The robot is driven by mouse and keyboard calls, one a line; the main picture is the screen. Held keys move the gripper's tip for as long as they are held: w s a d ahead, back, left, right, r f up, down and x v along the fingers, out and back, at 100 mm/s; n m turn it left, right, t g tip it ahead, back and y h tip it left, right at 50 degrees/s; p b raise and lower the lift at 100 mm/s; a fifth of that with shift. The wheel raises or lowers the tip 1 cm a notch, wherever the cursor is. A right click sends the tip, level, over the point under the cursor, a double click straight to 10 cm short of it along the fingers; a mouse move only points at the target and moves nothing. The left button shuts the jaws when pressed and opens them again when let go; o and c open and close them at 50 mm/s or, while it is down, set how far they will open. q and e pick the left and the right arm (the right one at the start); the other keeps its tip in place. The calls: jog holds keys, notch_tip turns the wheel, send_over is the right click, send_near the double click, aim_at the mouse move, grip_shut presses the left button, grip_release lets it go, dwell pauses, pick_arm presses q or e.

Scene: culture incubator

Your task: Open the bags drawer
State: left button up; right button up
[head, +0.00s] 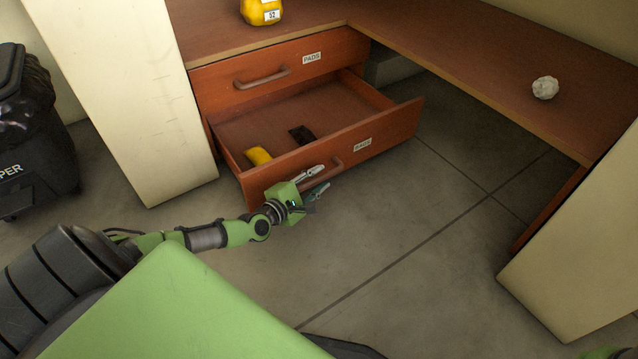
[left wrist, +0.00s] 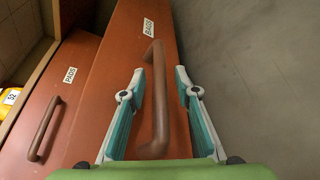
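The bags drawer (head: 390,132) is the lower drawer and stands pulled out, its inside showing. Its front also shows in the left wrist view (left wrist: 125,40), with a BAGS label. Its brown bar handle (head: 334,170) runs between my left gripper's fingers in the left wrist view (left wrist: 159,105). My left gripper (head: 319,181) is open, one finger on each side of the handle, with gaps showing. It also shows in the left wrist view (left wrist: 159,72). My right gripper is not in view.
A yellow item (head: 258,156) and a dark item (head: 302,134) lie in the drawer. The closed PADS drawer (head: 225,77) is above. A yellow object (head: 262,12) and a whitish lump (head: 545,88) are on the desktop. A bin (head: 35,150) stands left. The floor on the right is clear.

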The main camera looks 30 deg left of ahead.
pick_arm(q)
jog(key=shift+w, duration=0.3)
grip_shut()
jog(key=shift+s+d+p, duration=0.15)
jog(key=shift+d+p, duration=0.15)
jog(key=shift+d, duration=0.05)
jog(key=s+d+p, duration=0.2)
jog(key=d+p, duration=0.1)
jog(key=d, duration=0.2)
jog(key=shift+s+d+p, duration=0.25)
jog(key=shift+d+p, duration=0.1)
jog(key=shift+d, duration=0.05)
